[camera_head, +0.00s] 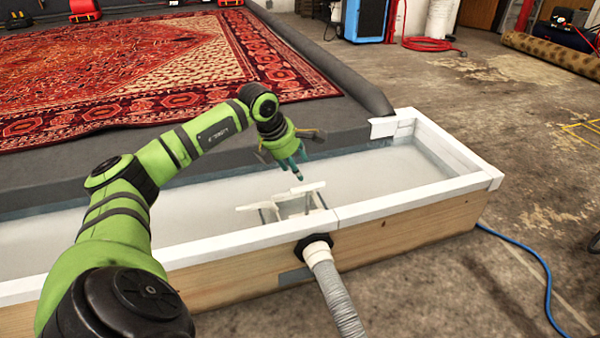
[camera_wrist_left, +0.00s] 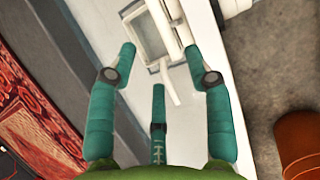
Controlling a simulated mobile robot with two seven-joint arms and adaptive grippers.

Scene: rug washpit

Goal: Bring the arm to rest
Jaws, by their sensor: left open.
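My left arm (camera_head: 120,218) is green and reaches in from the left over the long wood-sided trough. Its gripper (camera_head: 298,174) hangs above the trough, pointing down. In the left wrist view the teal fingers of the gripper (camera_wrist_left: 165,62) are spread apart, with nothing held between them. Below them is a small white box-like fitting (camera_head: 297,202) at the trough's near wall, which also shows in the wrist view (camera_wrist_left: 150,38). The fingers look apart from it. My right gripper is in neither view.
The trough's white rim (camera_head: 400,198) runs along its near side. A grey hose (camera_head: 335,293) leaves its front wall. A red patterned rug (camera_head: 150,75) lies on the dark platform behind. A blue hose (camera_head: 535,262) and a blue machine (camera_head: 363,20) are on the concrete floor at right.

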